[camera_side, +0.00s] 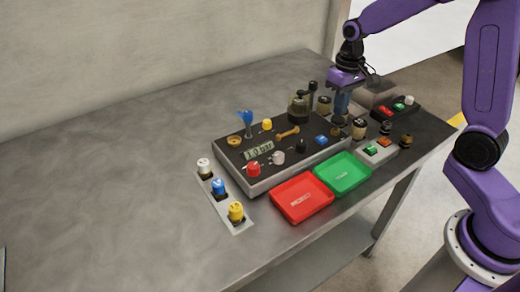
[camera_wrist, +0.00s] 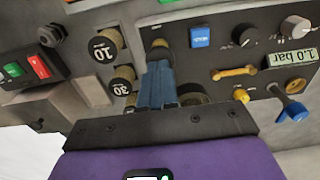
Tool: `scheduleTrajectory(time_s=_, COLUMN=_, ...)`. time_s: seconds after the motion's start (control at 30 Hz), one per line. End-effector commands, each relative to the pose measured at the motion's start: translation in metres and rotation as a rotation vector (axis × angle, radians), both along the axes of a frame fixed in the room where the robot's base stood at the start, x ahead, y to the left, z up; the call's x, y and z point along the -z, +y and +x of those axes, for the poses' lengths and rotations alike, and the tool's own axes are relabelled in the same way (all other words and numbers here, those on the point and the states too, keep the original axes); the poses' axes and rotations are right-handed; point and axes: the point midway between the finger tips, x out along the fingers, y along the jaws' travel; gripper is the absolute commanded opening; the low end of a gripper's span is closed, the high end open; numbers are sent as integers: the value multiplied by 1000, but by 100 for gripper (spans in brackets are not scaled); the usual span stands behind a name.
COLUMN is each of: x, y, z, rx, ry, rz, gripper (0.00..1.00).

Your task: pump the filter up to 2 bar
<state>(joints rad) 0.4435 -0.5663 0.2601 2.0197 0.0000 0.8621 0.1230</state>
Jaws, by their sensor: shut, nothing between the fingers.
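The panel's display (camera_side: 259,149) reads 1.0 bar; it also shows in the wrist view (camera_wrist: 292,57). A dark, partly clear bowl (camera_side: 299,107), which looks like the filter, stands at the panel's back edge beside a black-topped post (camera_side: 312,87). My gripper (camera_side: 341,113) points down over the right end of the panel, its blue fingers shut and empty. In the wrist view my gripper's fingertips (camera_wrist: 158,64) are close to a dark brass-ringed knob (camera_wrist: 158,48); I cannot tell whether they touch it.
A blue button (camera_wrist: 200,37) and brass lever (camera_wrist: 234,71) are on the panel. Red (camera_side: 302,198) and green (camera_side: 343,174) trays lie in front. The table's left side is clear.

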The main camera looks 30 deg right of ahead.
Motion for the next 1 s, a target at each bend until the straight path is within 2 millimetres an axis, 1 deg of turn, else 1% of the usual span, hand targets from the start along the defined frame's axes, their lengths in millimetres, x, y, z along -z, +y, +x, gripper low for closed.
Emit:
scheduleTrajectory(time_s=0.43, x=1, y=0, z=0, rx=0, ry=0, rz=0, gripper=0)
scheduleTrajectory(time_s=1.0, x=17, y=0, z=0, rx=-1, ry=0, rz=0, gripper=0)
